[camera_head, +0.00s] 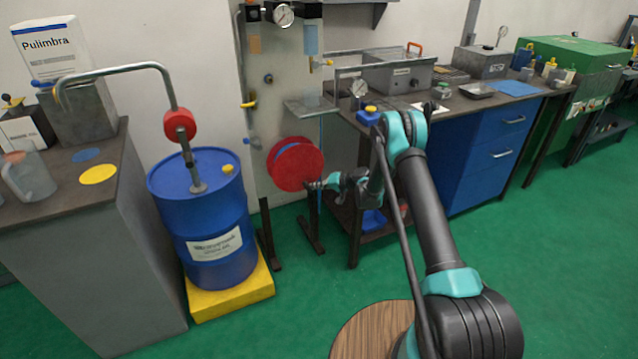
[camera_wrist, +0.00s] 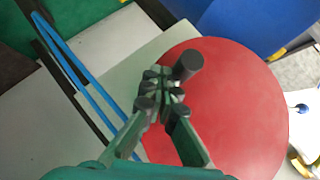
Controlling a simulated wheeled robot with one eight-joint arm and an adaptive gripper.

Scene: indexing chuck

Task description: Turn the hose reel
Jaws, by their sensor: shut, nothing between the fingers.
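The hose reel (camera_head: 297,165) is a red disc with a blue band, mounted low on the grey wall panel in the head view. In the wrist view its red face (camera_wrist: 240,110) fills the right half, and a dark round knob (camera_wrist: 188,65) stands out near its edge. My gripper (camera_head: 312,186) is at the lower right rim of the reel. In the wrist view my gripper (camera_wrist: 168,88) is shut with its fingertips right beside the knob. I cannot tell whether they touch it. Nothing shows between the fingers.
A blue drum (camera_head: 205,215) with a hand pump stands on a yellow base left of the reel. A workbench (camera_head: 465,100) with blue drawers stands at the right. A thin blue hose (camera_wrist: 75,60) runs beside the reel.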

